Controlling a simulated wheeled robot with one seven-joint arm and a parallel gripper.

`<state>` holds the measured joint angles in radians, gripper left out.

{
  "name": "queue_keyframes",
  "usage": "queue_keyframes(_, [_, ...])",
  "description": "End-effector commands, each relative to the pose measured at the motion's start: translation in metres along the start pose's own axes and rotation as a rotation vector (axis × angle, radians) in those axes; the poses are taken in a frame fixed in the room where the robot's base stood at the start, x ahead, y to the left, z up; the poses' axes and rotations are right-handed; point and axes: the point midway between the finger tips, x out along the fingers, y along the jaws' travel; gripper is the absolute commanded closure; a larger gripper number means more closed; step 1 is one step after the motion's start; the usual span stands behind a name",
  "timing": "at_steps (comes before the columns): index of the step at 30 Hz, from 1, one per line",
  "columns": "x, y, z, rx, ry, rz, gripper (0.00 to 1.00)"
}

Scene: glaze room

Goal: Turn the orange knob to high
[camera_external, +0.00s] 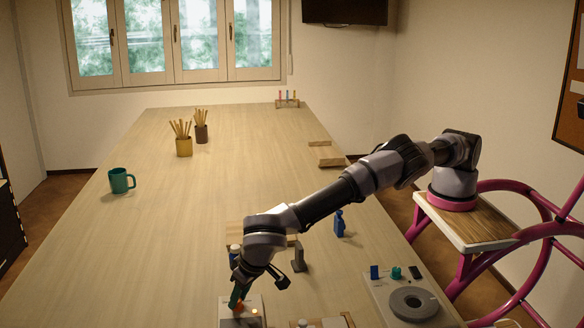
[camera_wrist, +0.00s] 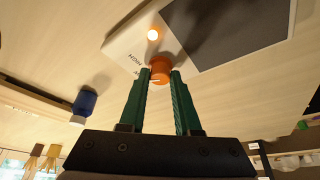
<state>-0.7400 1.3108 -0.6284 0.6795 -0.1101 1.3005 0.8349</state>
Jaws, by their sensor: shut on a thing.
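The orange knob (camera_wrist: 161,66) sits on a white box-shaped unit (camera_wrist: 124,42) with a dark flat plate (camera_wrist: 225,30). Next to the knob is a lit round lamp (camera_wrist: 153,34), and partly legible lettering is printed on the white face. My gripper (camera_wrist: 161,78) has its two green fingers on either side of the knob, shut on it. In the external view the knob (camera_external: 239,308) shows at the near edge of the table, below my gripper (camera_external: 240,299). The knob's pointer setting cannot be made out clearly.
A grey stand (camera_external: 299,257) and a blue spray bottle (camera_external: 339,223) are right of my gripper. A grey wheel device (camera_external: 413,303) lies at the near right. A teal mug (camera_external: 121,181) stands far left; the table's middle is clear.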

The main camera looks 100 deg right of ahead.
Motion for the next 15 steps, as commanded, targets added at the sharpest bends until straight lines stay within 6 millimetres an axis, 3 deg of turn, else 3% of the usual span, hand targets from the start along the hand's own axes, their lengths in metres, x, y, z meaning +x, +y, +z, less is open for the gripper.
queue_keyframes(15, [-0.0007, -0.0018, -0.0006, 0.145, 0.0, 0.058, 1.0])
